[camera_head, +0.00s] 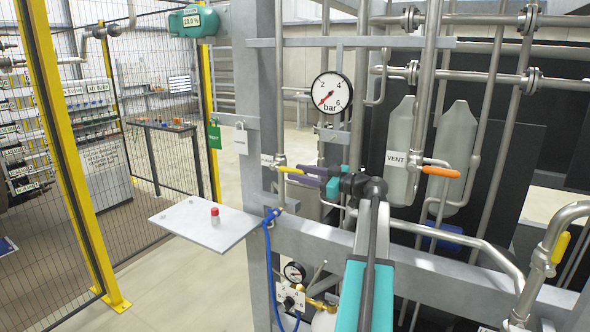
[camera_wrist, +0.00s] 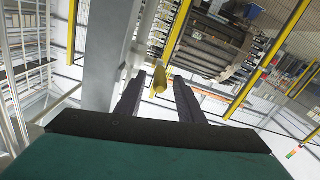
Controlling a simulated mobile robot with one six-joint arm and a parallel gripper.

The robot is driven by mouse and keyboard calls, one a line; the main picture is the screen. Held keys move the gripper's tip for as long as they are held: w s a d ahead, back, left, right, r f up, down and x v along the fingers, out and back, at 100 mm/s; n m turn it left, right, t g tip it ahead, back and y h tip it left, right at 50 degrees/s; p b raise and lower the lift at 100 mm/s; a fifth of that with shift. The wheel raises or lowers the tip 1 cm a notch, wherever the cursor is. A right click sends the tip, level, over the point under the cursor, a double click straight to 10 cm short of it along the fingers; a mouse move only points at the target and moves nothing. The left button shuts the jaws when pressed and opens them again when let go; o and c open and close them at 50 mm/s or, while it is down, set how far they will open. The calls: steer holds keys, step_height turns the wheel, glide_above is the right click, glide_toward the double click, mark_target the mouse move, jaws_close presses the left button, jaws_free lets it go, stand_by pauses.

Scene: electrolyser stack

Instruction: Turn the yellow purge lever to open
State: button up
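The yellow purge lever (camera_head: 289,170) sits beside the grey steel post, next to a small white tag (camera_head: 267,159). In the head view it points right, towards my gripper (camera_head: 306,175). In the wrist view the lever (camera_wrist: 160,83) shows end-on between the two dark fingers of my gripper (camera_wrist: 159,90). Clear gaps show on both sides of it, so the fingers are open and not closed on it. The fingers partly hide the lever's end in the head view. The tag's writing is too small to read.
An orange-handled valve (camera_head: 440,172) with a VENT tag (camera_head: 396,158) is to the right. A pressure gauge (camera_head: 332,93) is above my gripper. A grey shelf (camera_head: 190,228) with a red-capped item (camera_head: 215,215) juts out left. A blue hose (camera_head: 270,268) hangs below.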

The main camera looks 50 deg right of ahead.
mark_target(286, 170)
steer(key=shift+p+x, duration=0.35)
steer(key=shift+x, duration=1.05)
jaws_close()
